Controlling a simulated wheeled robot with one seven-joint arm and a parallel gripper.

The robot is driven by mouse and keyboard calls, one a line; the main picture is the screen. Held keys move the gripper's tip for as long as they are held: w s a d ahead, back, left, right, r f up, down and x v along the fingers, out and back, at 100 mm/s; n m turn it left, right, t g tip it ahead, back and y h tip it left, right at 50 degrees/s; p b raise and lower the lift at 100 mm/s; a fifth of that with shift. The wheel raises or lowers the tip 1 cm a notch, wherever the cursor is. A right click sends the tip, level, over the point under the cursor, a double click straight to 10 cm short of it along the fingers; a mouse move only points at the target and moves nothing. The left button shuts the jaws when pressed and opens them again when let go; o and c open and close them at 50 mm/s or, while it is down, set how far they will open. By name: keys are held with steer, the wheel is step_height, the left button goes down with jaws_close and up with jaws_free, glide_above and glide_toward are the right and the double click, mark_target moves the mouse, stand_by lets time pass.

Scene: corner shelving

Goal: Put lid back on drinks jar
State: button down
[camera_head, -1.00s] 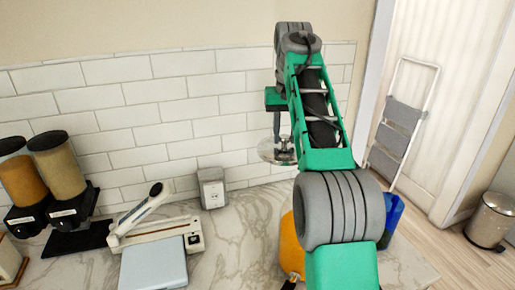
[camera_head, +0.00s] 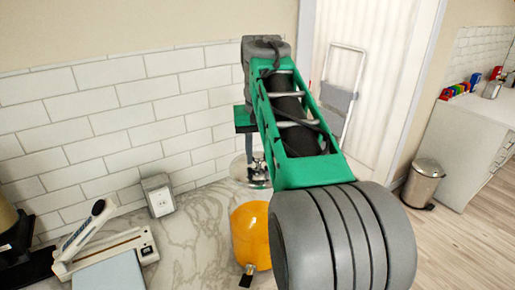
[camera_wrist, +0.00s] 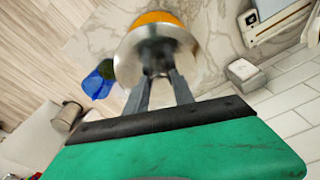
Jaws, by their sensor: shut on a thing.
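The drinks jar (camera_head: 249,236) is filled with orange and stands on the marble counter, with a dark tap at its lower front; my arm hides its right side. The round, shiny lid (camera_head: 239,168) is held in the air above and behind the jar in the head view. My gripper (camera_head: 258,178) is shut on the lid's knob. In the wrist view the lid (camera_wrist: 140,48) lies beyond the fingertips of my gripper (camera_wrist: 158,75). It covers much of the jar (camera_wrist: 158,17), whose orange edge shows past it. The lid is apart from the jar in the head view.
A grey-white box (camera_head: 158,197) stands near the tiled wall. A white lever device (camera_head: 105,246) is at left. A blue object (camera_wrist: 97,82) shows near the jar in the wrist view. A bin (camera_head: 423,183) and a step ladder (camera_head: 340,90) stand on the floor.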

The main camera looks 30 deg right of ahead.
mark_target(259, 166)
step_height(259, 166, down, 6)
steer(key=b, duration=0.6)
steer(key=shift+f, duration=0.15)
steer(key=shift+f+b, duration=0.15)
steer(key=shift+b, duration=0.2)
stand_by(1.4)
steer(key=c, duration=0.5)
jaws_free()
stand_by(0.3)
step_height(259, 166, up, 7)
steer(key=p, duration=0.7)
steer(key=shift+s, duration=0.1)
